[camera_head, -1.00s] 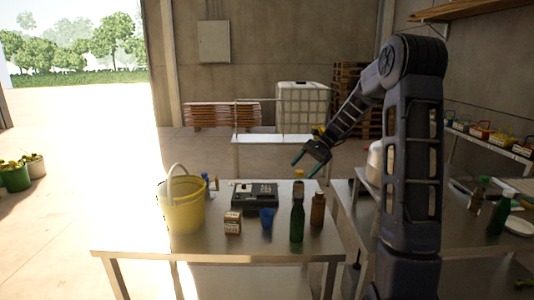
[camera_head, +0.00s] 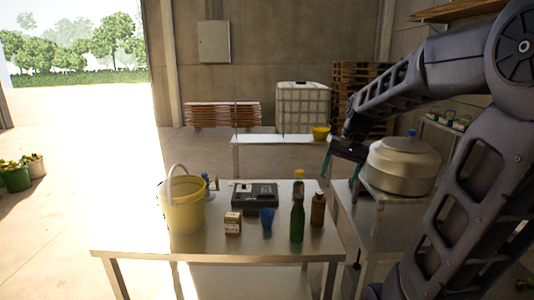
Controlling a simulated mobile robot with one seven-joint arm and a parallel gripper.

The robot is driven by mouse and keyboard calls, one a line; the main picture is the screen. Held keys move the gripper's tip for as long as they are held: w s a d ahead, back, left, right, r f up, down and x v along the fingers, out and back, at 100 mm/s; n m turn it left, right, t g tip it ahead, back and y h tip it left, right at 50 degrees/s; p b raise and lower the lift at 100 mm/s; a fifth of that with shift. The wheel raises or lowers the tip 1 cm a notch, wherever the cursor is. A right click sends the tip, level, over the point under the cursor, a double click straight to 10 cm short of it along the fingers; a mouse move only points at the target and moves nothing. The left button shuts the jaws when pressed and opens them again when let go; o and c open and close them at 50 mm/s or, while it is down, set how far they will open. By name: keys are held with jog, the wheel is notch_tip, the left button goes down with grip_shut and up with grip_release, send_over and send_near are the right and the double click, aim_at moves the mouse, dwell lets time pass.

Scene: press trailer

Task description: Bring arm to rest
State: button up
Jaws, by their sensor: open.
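My gripper (camera_head: 341,170) is in the head view, right of centre, with its two green-tipped fingers apart and nothing between them. It hangs in the air beyond the right back corner of the front metal table (camera_head: 215,245), left of the metal pot (camera_head: 401,165). My arm (camera_head: 425,85) comes in from the right side, reaching up and then left, and hides much of the right side of the room.
The front table holds a yellow bucket (camera_head: 183,205), a black device (camera_head: 254,196), a small box (camera_head: 233,223), a blue cup (camera_head: 267,219), a green bottle (camera_head: 297,218) and a brown bottle (camera_head: 318,209). A yellow bowl (camera_head: 320,133) sits on the back table (camera_head: 270,139).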

jog(key=s+d+n+t+h, duration=0.2)
jog(key=s+d+n+t, duration=0.1)
jog(key=s, duration=0.8)
jog(key=shift+d+f+t+h, duration=0.3)
jog(key=shift+d+t, duration=0.2)
jog(key=shift+d, duration=0.85)
